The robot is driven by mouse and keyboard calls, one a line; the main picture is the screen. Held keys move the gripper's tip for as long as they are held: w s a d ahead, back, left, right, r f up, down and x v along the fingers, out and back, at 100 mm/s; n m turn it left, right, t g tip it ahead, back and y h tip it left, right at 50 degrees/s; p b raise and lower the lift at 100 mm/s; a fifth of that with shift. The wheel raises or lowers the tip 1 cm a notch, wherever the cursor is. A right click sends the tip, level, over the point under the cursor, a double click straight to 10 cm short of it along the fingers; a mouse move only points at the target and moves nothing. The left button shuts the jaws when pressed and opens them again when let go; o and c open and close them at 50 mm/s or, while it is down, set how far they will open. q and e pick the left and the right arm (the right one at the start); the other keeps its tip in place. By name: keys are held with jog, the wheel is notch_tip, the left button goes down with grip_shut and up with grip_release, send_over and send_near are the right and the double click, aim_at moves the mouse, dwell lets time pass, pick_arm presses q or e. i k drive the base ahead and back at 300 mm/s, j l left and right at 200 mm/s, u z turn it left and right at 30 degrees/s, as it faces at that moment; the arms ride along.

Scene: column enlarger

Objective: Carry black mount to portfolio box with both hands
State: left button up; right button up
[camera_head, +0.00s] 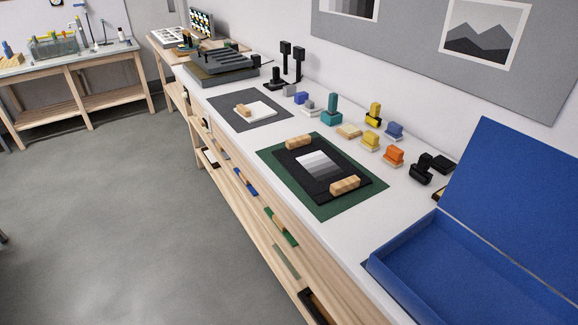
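The black mount (303,183) lies flat on a green mat (267,157) on the white bench. It frames a print of grey bands, and a wooden block (298,142) sits on its far edge and another wooden block (345,185) on its near edge. The blue portfolio box (450,270) stands at the near right end of the bench. Its lid (515,190) is raised and its tray looks empty. Neither of my grippers is in view.
Small coloured blocks and black items stand along the wall behind the mat, including a teal one (331,110) and an orange one (393,155). A grey mat (230,117) with a white piece lies farther left. Bare bench separates the green mat and box.

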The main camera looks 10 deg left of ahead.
aim_at(476, 306)
jog(key=j+z, duration=0.1)
jog(key=z, duration=0.35)
jog(key=i+j+z, duration=0.1)
jog(key=z, duration=0.35)
